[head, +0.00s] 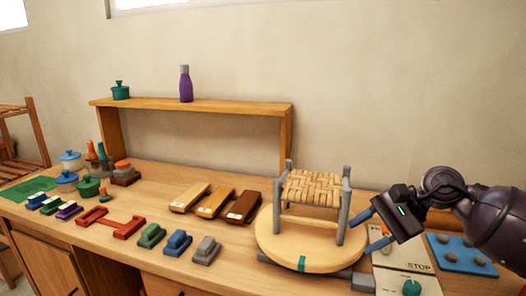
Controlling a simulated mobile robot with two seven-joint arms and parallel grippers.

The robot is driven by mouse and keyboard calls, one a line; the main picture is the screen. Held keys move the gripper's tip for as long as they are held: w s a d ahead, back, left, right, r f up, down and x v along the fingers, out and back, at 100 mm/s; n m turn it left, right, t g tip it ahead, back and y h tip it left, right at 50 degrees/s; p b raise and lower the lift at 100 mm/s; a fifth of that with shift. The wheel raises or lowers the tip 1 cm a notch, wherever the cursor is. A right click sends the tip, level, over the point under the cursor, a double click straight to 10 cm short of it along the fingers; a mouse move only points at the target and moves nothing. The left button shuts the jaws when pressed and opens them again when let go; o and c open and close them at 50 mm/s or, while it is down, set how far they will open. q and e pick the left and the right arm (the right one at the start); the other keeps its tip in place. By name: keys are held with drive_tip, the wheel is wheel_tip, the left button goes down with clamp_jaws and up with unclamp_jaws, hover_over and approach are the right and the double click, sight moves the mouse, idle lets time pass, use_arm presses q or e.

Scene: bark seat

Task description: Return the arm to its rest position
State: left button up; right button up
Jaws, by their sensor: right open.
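My right gripper (368,230) is open and empty, and its arm comes in from the right edge. Its two blue-grey fingers point left, beside the small stool's right legs in the picture; I cannot tell whether they touch. The stool (313,188) has a woven bark seat and grey legs, and stands upright on a round wooden turntable (282,246) with a teal mark on its front rim. My left gripper is not in view.
Right of the turntable are a panel marked STOP (390,280) with a green knob and a blue tray (448,244) with grey discs. Three wooden blocks (214,203) lie mid-table. Small clamps, pots and tools fill the left. A shelf (215,105) behind holds a purple bottle (186,87).

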drive_tip(key=s+a+f+m+t+y, duration=0.3)
drive_tip(key=s+a+f+m+y, duration=0.25)
drive_tip(key=m, duration=0.55)
drive_tip(key=s+d+f+n+t+h, duration=0.35)
drive_tip(key=f+n, duration=0.35)
drive_tip(key=n, duration=0.4)
drive_tip(key=s+d+f+n+t+h, duration=0.25)
drive_tip(key=f+n+t+h, duration=0.35)
drive_tip(key=n, duration=0.4)
drive_tip(key=s+d+f+n+t+h, duration=0.2)
drive_tip(key=d+f+n+t+h, duration=0.2)
drive_tip(key=f+n, duration=0.6)
drive_tip(key=s+d+f+m+g+h+b, duration=0.1)
drive_tip(key=s+d+f+m+g+h, duration=0.1)
drive_tip(key=s+f+m+g, duration=0.3)
drive_tip(key=s+f+m, duration=0.2)
drive_tip(key=s+m, duration=0.2)
drive_tip(key=s, duration=0.2)
drive_tip(key=shift+s+d+f+h, duration=0.3)
drive_tip(key=shift+f, duration=0.05)
drive_tip(key=shift+g, duration=0.25)
